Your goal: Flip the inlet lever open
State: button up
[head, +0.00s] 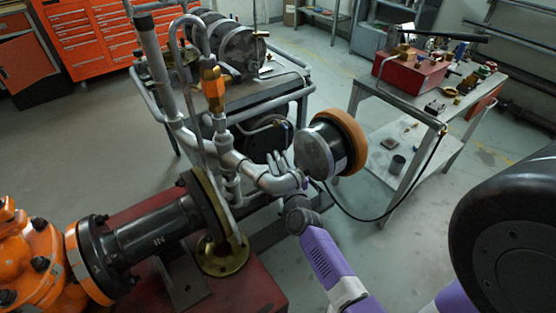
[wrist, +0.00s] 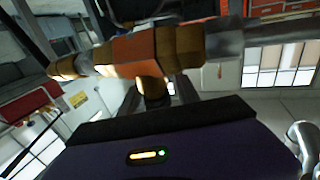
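That fitting spans the wrist view (wrist: 150,47) close up. I cannot clearly make out the inlet lever. My purple and white arm comes up from the lower right.
A round grey and orange-brown housing (head: 332,147) stands just above my arm's end. A metal cart (head: 245,75) is behind the pipes. A workbench (head: 400,112) with a red toolbox (head: 411,70) is at the right, with a hanging black cable. Floor is clear between them.

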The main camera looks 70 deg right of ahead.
jog(key=shift+w+d, duration=0.15)
jog(key=shift+d, duration=0.05)
jog(key=shift+c, duration=0.2)
grip_shut()
dwell(1.2)
